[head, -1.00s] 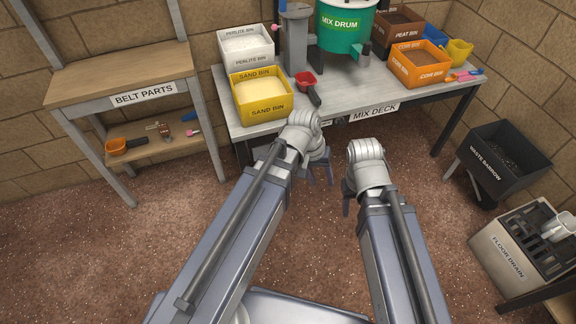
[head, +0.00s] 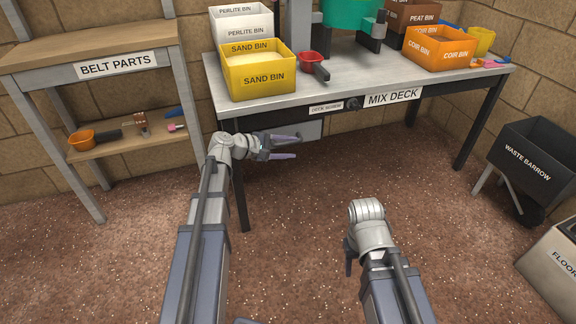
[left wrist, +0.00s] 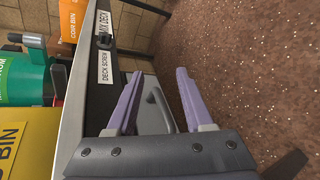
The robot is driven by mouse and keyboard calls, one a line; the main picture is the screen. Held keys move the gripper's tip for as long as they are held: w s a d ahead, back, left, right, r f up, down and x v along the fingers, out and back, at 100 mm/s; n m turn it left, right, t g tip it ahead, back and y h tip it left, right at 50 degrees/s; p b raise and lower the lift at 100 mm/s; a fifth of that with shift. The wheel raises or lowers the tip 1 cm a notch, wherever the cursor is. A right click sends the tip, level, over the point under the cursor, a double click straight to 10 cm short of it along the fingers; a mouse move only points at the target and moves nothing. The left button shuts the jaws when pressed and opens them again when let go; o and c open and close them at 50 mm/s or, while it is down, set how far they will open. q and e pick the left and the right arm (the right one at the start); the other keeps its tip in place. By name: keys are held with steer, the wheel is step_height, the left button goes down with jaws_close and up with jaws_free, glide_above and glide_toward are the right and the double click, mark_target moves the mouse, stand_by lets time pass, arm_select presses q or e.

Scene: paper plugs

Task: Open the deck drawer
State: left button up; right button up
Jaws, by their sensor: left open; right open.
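The deck drawer (head: 312,131) shows as a grey front under the left part of the MIX DECK table (head: 350,83), partly hidden behind my left gripper (head: 296,146). It looks shut. In the left wrist view, the drawer front (left wrist: 150,121) has a grey bar handle (left wrist: 164,108). The handle lies ahead, between the two open purple fingers of my left gripper (left wrist: 158,74), and nothing is clasped. My right gripper (head: 350,262) hangs low over the floor, away from the table; its fingers are mostly hidden behind its wrist.
A black knob (head: 353,103) sits beside the DECK SCREW label on the table's front edge. The sand bin (head: 260,75) and a red scoop (head: 312,64) stand above the drawer. A table leg (head: 240,190) is close to my left arm. The floor before the table is clear.

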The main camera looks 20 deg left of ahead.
mark_target(283, 144)
arm_select(q)
steer(key=w+a+f+n+t+b, duration=0.1)
steer(key=a, duration=0.1)
steer(key=a+f+n+t+b, duration=0.1)
steer(key=a+b, duration=0.1)
steer(key=w+a+f+n+b, duration=0.1)
steer(key=a+b, duration=0.1)
steer(key=a, duration=0.1)
steer(key=shift+w+f+t, duration=0.35)
steer(key=shift+t, duration=0.05)
steer(key=shift+b+x, duration=0.75)
steer(key=shift+x, duration=3.1)
arm_select(e)
step_height(283, 144, down, 9)
arm_select(q)
jaws_close()
